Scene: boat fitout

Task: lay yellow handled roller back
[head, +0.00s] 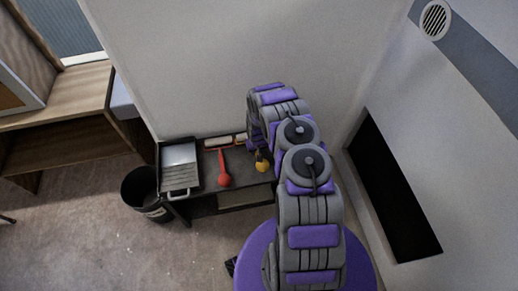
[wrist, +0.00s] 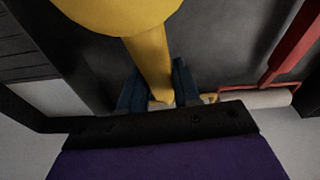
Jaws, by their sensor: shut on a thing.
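The yellow handled roller shows its rounded yellow handle end (head: 262,162) just left of my arm in the head view. In the wrist view its yellow handle (wrist: 148,52) runs from the top edge down between the fingers. My gripper (wrist: 158,92) is shut on this handle, with a dark blue finger on each side. In the head view the gripper itself is hidden behind my arm. The roller's far end is mostly hidden in both views. I cannot tell whether the roller touches the dark tabletop (head: 207,184).
A red handled roller (head: 222,172) lies on the tabletop to the left, its pale sleeve (wrist: 255,98) showing in the wrist view. A paint tray (head: 181,177) stands farther left. A black bin (head: 143,190) is on the floor beside the table. A wall (head: 240,60) rises behind.

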